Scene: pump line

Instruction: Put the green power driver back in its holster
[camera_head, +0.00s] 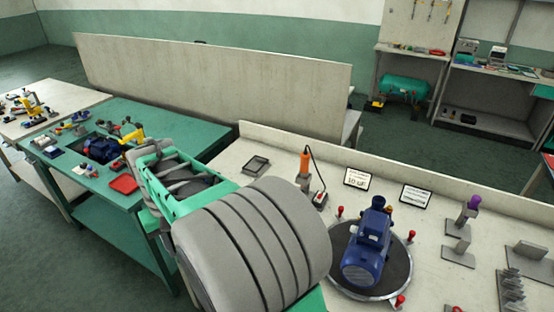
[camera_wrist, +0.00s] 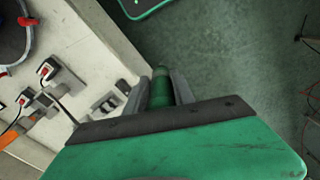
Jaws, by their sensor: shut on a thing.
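The green power driver (camera_wrist: 160,88) shows in the wrist view as a dark green cylinder between the two grey fingers of my gripper (camera_wrist: 161,90). My gripper is shut on it, over the floor beside the pale bench. The driver's lower part is hidden. In the head view my own arm covers the foreground, and I cannot make out the gripper or driver there.
The pale bench carries a blue pump (camera_head: 366,250) on a round dark turntable, a purple-topped tool (camera_head: 470,210) in a stand, an orange-handled tool (camera_head: 305,162), two signs and a small dark tray (camera_head: 256,165). A green table (camera_head: 190,125) with parts stands left.

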